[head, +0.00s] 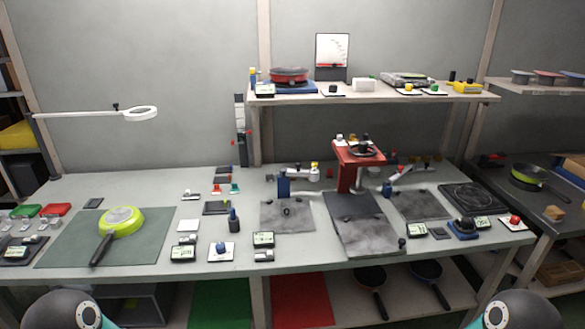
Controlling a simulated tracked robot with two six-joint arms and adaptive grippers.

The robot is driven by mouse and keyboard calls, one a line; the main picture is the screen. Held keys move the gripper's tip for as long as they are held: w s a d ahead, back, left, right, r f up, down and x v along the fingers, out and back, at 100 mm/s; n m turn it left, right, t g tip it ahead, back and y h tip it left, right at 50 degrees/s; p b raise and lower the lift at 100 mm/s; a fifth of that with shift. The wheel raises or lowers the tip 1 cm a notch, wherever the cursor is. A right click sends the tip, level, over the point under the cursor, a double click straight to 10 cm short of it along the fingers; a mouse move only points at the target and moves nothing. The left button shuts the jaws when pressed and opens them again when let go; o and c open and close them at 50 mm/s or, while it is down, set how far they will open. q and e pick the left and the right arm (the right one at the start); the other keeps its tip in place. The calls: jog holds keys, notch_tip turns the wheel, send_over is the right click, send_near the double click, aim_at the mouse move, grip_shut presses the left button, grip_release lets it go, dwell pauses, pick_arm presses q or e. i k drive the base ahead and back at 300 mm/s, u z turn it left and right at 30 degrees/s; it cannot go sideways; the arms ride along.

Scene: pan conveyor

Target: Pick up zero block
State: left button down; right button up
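I cannot tell which object is the zero block; no label is readable at this size. Small block-like things in view include a tan block (555,213) on the right-hand table, a white block (364,84) on the raised shelf, and a small dark flat block (93,203) at the left of the bench. Neither gripper is in view; only rounded parts of my arms show at the bottom left and bottom right corners.
The long bench (150,190) carries a green pan (121,221) on a dark mat (60,250), a red press stand (350,175), and several small gauges. A raised shelf (300,98) stands behind. Dark pans (426,272) lie below the bench.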

aim_at(286, 206)
jog(key=i, duration=0.85)
jog(key=z, duration=0.05)
